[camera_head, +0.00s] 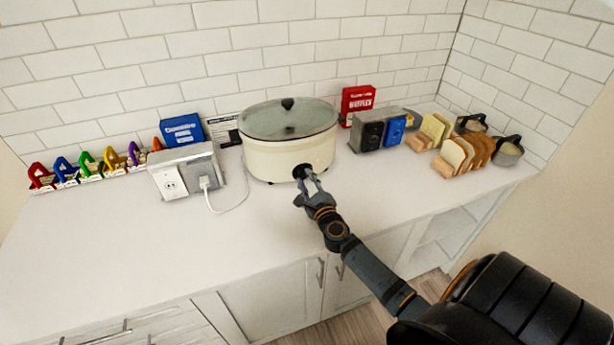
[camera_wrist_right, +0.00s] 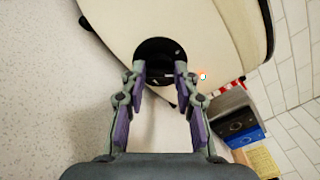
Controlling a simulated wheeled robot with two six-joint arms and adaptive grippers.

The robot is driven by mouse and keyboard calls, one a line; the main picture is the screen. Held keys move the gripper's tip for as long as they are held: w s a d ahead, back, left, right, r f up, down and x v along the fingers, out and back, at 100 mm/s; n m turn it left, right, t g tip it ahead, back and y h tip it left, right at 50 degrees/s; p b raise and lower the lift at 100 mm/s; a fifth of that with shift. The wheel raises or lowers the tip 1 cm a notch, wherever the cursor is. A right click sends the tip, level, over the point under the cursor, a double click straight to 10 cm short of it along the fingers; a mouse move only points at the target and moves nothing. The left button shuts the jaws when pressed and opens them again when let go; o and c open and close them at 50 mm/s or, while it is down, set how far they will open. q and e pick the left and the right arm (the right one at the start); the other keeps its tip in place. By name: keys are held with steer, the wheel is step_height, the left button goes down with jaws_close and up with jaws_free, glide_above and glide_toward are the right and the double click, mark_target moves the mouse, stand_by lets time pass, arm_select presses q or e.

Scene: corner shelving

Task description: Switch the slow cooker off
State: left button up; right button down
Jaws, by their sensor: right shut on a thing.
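The slow cooker (camera_head: 275,160) is a cream oval pot with a grey lid and dark lid knob, standing on the counter against the tiled wall. Its round black dial (camera_head: 302,170) is low on the front; in the right wrist view the dial (camera_wrist_right: 157,52) fills the space between the fingertips. A small orange light (camera_wrist_right: 202,76) glows beside it. My right gripper (camera_head: 308,178) reaches in from the front right and is shut on the dial, one finger on each side. The fingers hide part of the dial, and I cannot read its setting. My left gripper is not in view.
A white outlet box (camera_head: 170,184) with a plugged-in cord (camera_head: 235,203) stands left of the cooker. A dark grey box (camera_head: 368,136), a red box (camera_head: 357,101) and a bread rack (camera_head: 449,166) stand to the right. The front counter (camera_head: 150,260) is clear.

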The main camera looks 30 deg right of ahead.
steer(key=n+p, duration=0.2)
steer(key=n, duration=0.2)
steer(key=shift+n, duration=0.3)
steer(key=shift+a+f+n+p, duration=0.15)
steer(key=shift+n+p, duration=0.7)
steer(key=shift+n, duration=1.15)
steer(key=c, duration=1)
jaws_free()
steer(key=shift+s, duration=0.15)
steer(key=v, duration=1.1)
steer(key=shift+s+f, duration=0.1)
steer(key=shift+s, duration=0.25)
